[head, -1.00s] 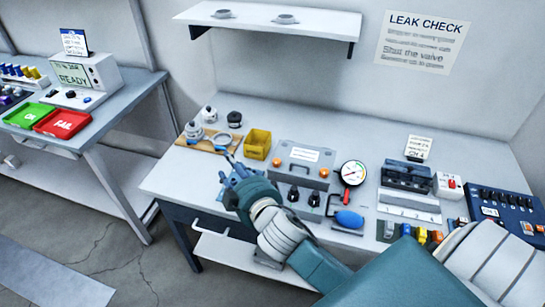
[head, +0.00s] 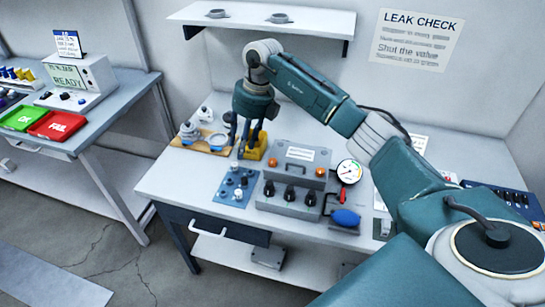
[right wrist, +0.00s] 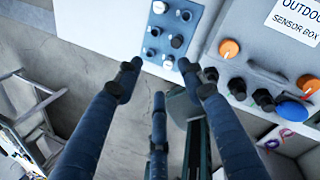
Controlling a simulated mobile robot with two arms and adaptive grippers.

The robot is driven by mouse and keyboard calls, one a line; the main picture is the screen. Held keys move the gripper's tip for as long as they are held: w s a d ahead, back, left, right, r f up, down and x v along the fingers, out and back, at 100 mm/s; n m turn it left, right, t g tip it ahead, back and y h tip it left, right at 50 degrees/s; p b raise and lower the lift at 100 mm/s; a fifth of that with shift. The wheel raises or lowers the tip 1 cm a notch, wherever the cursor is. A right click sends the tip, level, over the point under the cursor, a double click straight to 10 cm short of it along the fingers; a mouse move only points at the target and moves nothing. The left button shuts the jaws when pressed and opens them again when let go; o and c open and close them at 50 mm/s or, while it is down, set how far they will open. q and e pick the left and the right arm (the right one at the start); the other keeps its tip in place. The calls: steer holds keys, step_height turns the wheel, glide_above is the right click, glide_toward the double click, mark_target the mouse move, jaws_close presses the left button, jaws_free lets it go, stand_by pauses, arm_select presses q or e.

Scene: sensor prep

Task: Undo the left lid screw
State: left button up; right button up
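The grey sensor box (head: 287,207) stands on the bench with its labelled grey lid (head: 297,173) on top. The left lid screw (head: 272,162) is an orange knob at the lid's left; it also shows in the right wrist view (right wrist: 229,48). The right lid screw (head: 320,171) is a matching orange knob, also in the right wrist view (right wrist: 307,85). My right gripper (head: 243,150) points down, left of the box and apart from the left screw. In the right wrist view its fingers (right wrist: 160,82) are spread and empty. My left gripper is not in view.
A blue plate (head: 236,187) with several knobs lies left of the box. A yellow bin (head: 255,152) is partly hidden behind my fingers. A gauge (head: 349,171) and blue bulb (head: 346,217) stand right of the box. A shelf (head: 300,22) hangs above.

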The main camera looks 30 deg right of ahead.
mark_target(272, 160)
steer(key=s+d+r+m+g+h, duration=0.1)
steer(key=s+d+r+h, duration=0.15)
steer(key=d, duration=0.65)
steer(key=f+p, duration=0.1)
steer(key=f, duration=0.2)
steer(key=f+p, duration=0.1)
steer(key=f, duration=0.2)
steer(key=f+p, duration=0.1)
steer(key=f, duration=0.2)
steer(key=shift+s+a+f, duration=0.2)
steer(key=shift+a+f, duration=0.1)
steer(key=shift+f, duration=0.45)
jaws_close()
